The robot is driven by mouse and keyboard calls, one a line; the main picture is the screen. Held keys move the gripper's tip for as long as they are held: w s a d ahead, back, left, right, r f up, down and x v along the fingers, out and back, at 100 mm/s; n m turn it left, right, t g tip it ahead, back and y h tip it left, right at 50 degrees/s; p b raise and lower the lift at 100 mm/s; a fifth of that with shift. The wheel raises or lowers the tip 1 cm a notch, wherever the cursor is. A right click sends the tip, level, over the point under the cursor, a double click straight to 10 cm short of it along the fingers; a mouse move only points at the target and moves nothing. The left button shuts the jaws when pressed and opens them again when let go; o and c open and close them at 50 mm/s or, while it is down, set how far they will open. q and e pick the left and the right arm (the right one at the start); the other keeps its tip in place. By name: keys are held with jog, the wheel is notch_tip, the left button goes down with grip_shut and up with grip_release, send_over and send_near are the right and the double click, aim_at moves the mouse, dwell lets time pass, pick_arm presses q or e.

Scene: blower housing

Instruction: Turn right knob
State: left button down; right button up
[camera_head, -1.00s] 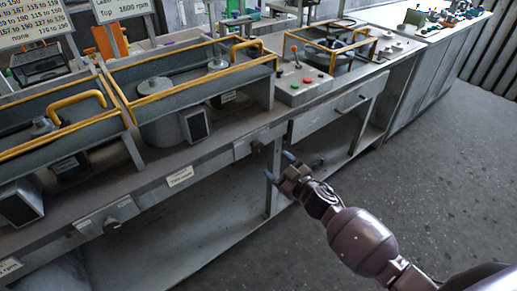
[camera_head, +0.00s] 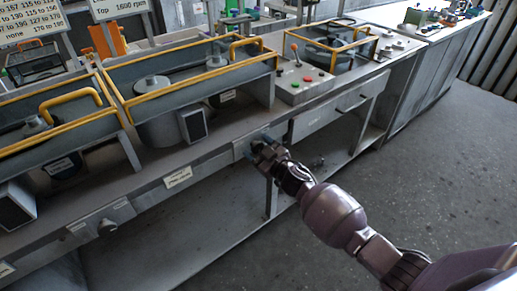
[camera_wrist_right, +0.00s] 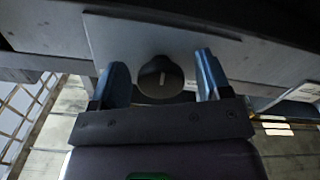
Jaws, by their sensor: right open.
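My right gripper (camera_head: 262,148) is open in front of that plate. In the wrist view its two blue fingers (camera_wrist_right: 161,84) stand on either side of the knob, with visible gaps. I cannot tell how far past the knob's face the fingertips reach. In the head view the gripper largely hides the knob. My left gripper is not in view.
A second dark knob (camera_head: 108,227) is on the bench front at lower left. A paper label (camera_head: 178,177) is between them. Yellow-railed housings (camera_head: 190,75) and a button panel (camera_head: 305,84) stand on the bench. The floor (camera_head: 430,180) at right is clear.

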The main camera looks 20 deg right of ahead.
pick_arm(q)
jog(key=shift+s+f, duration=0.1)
pick_arm(e)
jog(key=shift+c, duration=0.3)
jog(key=c, duration=0.9)
jog(key=shift+o, duration=0.2)
jog(key=shift+n, duration=1)
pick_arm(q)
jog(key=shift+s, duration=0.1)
pick_arm(e)
jog(key=o, duration=0.9)
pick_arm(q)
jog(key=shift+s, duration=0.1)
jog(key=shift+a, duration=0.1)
pick_arm(e)
jog(key=shift+s+d, duration=0.1)
